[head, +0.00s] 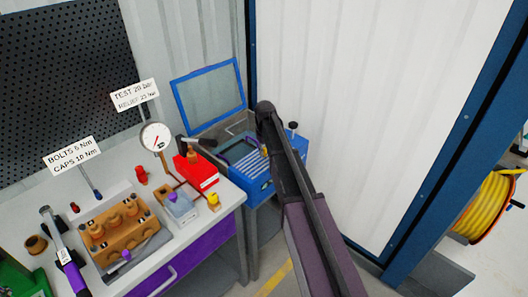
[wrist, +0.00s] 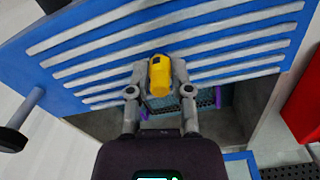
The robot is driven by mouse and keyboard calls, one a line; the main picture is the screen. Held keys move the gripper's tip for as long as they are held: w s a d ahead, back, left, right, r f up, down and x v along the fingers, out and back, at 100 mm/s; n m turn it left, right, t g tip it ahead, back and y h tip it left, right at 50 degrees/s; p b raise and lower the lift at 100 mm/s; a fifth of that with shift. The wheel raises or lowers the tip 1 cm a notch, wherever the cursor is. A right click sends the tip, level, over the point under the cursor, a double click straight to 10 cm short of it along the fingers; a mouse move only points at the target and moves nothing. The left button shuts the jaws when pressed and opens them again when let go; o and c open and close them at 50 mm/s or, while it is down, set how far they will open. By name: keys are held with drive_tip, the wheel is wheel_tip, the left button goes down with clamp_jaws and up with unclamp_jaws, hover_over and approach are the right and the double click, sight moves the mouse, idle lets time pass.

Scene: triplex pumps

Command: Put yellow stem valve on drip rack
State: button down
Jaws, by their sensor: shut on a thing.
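My gripper (wrist: 160,90) is shut on the yellow stem valve (wrist: 160,75), a short yellow cylinder seen between the fingertips in the wrist view. The valve is over a blue panel with pale parallel slats (wrist: 85,38), which looks like the drip rack. I cannot tell whether the valve touches the slats. In the head view my arm reaches to the blue wash unit (head: 258,188), and its dark end hides most of my gripper and part of the unit's top.
A dark mesh basin (wrist: 205,97) opens below the slats. A black-knobbed lever (wrist: 15,139) stands at the left in the wrist view. The blue-framed lid (head: 208,97) is raised.

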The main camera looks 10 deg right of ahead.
drive_tip(key=c, duration=0.5)
unclamp_jaws()
drive_tip(key=shift+f, duration=0.1)
drive_tip(key=shift+c, duration=0.2)
wheel_tip(320, 180, up, 12)
drive_tip(key=p, duration=1.2)
drive_tip(key=s+m, duration=0.4)
drive_tip(key=s, duration=2.4)
drive_tip(key=shift+s, duration=0.4)
drive_tip(key=shift+a, duration=0.1)
